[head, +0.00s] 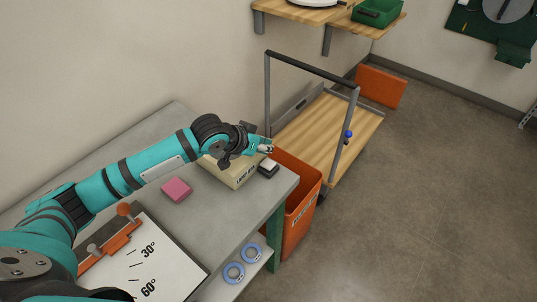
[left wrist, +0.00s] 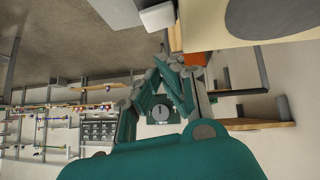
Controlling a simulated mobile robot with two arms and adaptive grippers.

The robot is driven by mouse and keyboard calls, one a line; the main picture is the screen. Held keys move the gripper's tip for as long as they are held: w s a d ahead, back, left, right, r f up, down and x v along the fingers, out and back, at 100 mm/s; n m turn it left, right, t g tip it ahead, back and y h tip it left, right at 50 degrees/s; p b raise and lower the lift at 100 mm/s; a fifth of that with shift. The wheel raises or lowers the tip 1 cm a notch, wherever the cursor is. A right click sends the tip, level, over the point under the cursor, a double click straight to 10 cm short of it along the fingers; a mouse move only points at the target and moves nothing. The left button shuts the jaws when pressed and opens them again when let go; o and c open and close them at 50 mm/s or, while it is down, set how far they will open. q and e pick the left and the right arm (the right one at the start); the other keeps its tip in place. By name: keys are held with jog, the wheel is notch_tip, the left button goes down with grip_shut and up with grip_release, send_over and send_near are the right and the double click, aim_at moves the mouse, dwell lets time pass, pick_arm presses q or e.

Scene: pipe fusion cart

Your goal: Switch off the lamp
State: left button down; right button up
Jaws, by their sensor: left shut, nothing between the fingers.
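A low cream box (head: 237,174) with dark lettering that seems to begin with "LIGHT" sits on the grey bench in the head view. A small black block with a white top (head: 268,166) is at its right end. My left gripper (head: 266,149) is shut and empty, just above and behind this block; I cannot tell whether it touches. My arm hides much of the box's top. In the left wrist view, a cream surface with a dark round patch (left wrist: 275,17) and a pale block (left wrist: 157,16) show at the top edge. I cannot tell whether a light is on.
A pink block (head: 176,190) and an angle board (head: 150,262) lie on the grey bench (head: 225,215). An orange bin (head: 302,205) stands against its right end. A wooden-decked cart (head: 322,130) with a tall handle is behind. Open floor lies to the right.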

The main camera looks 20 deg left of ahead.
aim_at(269, 166)
pick_arm(q)
jog(key=f, duration=0.3)
jog(key=shift+w+d+f+p, duration=0.15)
jog(key=shift+d+f+p, duration=0.15)
jog(key=shift+d+p, duration=0.1)
jog(key=shift+f, duration=0.4)
pick_arm(e)
jog(key=shift+s+r, duration=0.55)
jog(key=shift+s, duration=0.15)
pick_arm(q)
jog(key=shift+d+f+p, duration=0.15)
jog(key=shift+p, duration=0.15)
jog(key=shift+f, duration=0.15)
jog(key=shift+s, duration=0.2)
pick_arm(e)
jog(key=shift+w+r, duration=0.1)
jog(key=shift+r, duration=0.15)
